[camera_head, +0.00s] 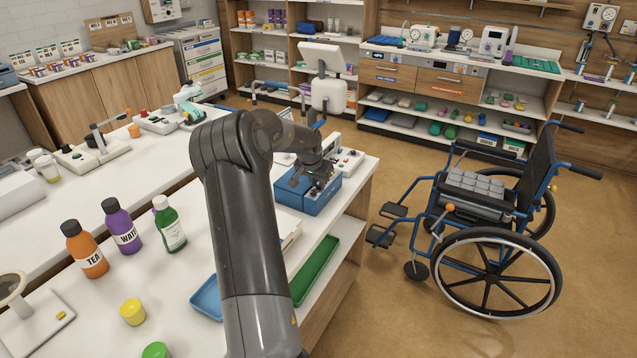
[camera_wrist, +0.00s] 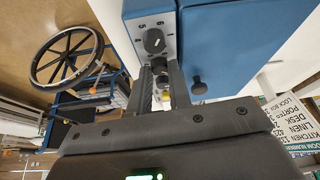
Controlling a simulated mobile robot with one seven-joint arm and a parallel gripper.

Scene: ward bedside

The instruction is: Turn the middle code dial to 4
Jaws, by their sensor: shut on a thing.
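The blue lock box (camera_head: 308,203) stands on the white counter near its right end. In the wrist view the box (camera_wrist: 225,40) has a grey panel (camera_wrist: 140,22) with a column of dials. One black dial with a white pointer line (camera_wrist: 154,40) shows clear of my fingers. My gripper (camera_wrist: 162,80) reaches down onto the panel, its two dark fingers on either side of the middle code dial (camera_wrist: 161,79), shut on it. The fingers partly hide this dial, so its number cannot be read. In the head view my gripper (camera_head: 318,184) is at the box, and my arm hides part of it.
A black knob (camera_wrist: 198,86) sticks out of the box beside my fingers. A green tray (camera_head: 316,270) and a blue tray (camera_head: 207,297) lie near my arm. Several bottles, including an orange one (camera_head: 85,250), stand to the left. A wheelchair (camera_head: 490,225) stands right of the counter.

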